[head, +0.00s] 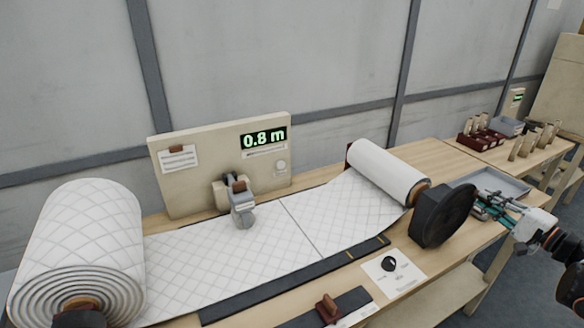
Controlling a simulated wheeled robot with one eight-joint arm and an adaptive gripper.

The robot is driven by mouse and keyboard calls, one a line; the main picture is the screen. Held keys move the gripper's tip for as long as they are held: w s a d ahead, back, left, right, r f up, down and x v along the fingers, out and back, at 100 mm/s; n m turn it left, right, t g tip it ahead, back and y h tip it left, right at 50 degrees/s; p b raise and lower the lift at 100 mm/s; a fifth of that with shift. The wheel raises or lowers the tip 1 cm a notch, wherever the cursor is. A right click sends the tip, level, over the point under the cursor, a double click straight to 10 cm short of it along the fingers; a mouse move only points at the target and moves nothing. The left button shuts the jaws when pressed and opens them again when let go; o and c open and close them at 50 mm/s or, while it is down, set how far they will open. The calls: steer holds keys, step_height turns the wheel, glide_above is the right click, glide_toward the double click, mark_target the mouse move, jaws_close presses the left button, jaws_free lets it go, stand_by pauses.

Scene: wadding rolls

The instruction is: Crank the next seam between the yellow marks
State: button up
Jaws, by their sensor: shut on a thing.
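A white quilted wadding web (215,265) runs across the bench from a large roll (90,235) at left to a smaller roll (385,175) at right. A dark seam (300,225) crosses the web. Its near end lies left of the two small yellow marks (380,240) on the dark front strip. A black crank wheel (443,216) stands at the right roll's near end. My gripper (486,207) is at the wheel's right side, shut on the crank handle, which is mostly hidden by the fingers and wheel.
A panel (200,165) behind the web has a display (263,138) reading 0.8 m. A measuring head (241,205) rests over the web. A black knob (389,263) on a white plate and a brown-handled tool (327,308) are in front. A grey tray (500,182) lies behind my gripper.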

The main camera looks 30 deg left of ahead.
steer(key=shift+f, duration=0.15)
steer(key=shift+w+d+f+b, duration=0.4)
steer(key=shift+f+b, duration=0.15)
steer(key=shift+f, duration=0.1)
steer(key=shift+w+d+f+b, duration=0.1)
steer(key=shift+w+f+b, duration=0.1)
steer(key=shift+f+b, duration=0.2)
steer(key=shift+w+d+f+b, duration=0.15)
steer(key=shift+f+b, duration=0.1)
steer(key=shift+f, duration=0.15)
steer(key=shift+w+d+f+b, duration=0.1)
steer(key=shift+w+f+b, duration=0.1)
steer(key=shift+f+b, duration=0.6)
steer(key=shift+f, duration=0.1)
